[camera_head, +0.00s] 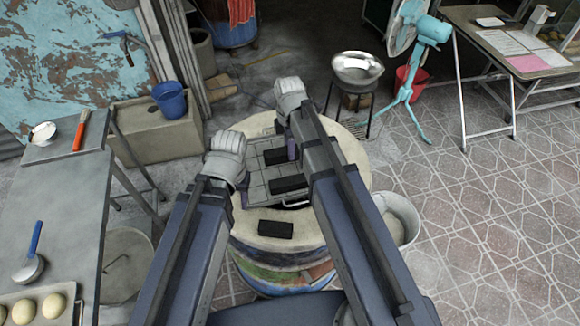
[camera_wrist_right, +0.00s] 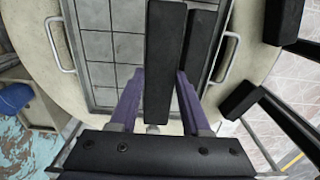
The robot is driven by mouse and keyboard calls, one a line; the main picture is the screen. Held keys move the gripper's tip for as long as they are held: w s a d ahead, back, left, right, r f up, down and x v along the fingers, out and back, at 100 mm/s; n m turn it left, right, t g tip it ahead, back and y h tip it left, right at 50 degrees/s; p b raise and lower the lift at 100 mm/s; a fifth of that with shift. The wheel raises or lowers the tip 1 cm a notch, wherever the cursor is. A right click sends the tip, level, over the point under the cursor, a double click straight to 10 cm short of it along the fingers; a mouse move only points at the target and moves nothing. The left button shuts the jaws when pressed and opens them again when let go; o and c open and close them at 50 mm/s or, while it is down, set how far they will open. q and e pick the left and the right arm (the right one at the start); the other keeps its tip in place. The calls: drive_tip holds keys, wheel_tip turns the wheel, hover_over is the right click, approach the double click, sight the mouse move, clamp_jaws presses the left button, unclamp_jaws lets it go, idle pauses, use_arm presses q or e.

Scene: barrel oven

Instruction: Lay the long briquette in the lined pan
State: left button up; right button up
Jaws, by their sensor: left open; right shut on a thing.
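The lined pan (camera_head: 257,192), a tray with a tiled floor, lies on the barrel top; its wire handle shows in the right wrist view (camera_wrist_right: 56,45). My right gripper (camera_head: 289,150) is shut on a long black briquette (camera_head: 274,157). This briquette runs lengthwise between the purple fingers in the right wrist view (camera_wrist_right: 163,60), over the pan; I cannot tell whether it touches the floor. A second black briquette (camera_head: 289,184) is beside it over the pan, and also behind it in the wrist view (camera_wrist_right: 200,40). My left gripper (camera_head: 240,183) is open at the pan's left edge, its fingers mostly hidden.
Another black briquette (camera_head: 275,229) lies on the barrel's pale rim (camera_head: 247,228), in front of the pan. A grey table (camera_head: 55,190) stands left, a blue bucket (camera_head: 170,99) behind it. A metal bowl (camera_head: 357,67) on a stand is behind the barrel.

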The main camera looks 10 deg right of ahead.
use_arm(q)
drive_tip(key=shift+f+b, duration=3.2)
drive_tip(key=shift+f, duration=0.65)
use_arm(e)
drive_tip(key=shift+f, duration=3.8)
use_arm(q)
drive_tip(key=shift+r, duration=0.15)
use_arm(e)
drive_tip(key=shift+r, duration=0.15)
drive_tip(key=o, duration=0.8)
drive_tip(key=shift+c, duration=0.2)
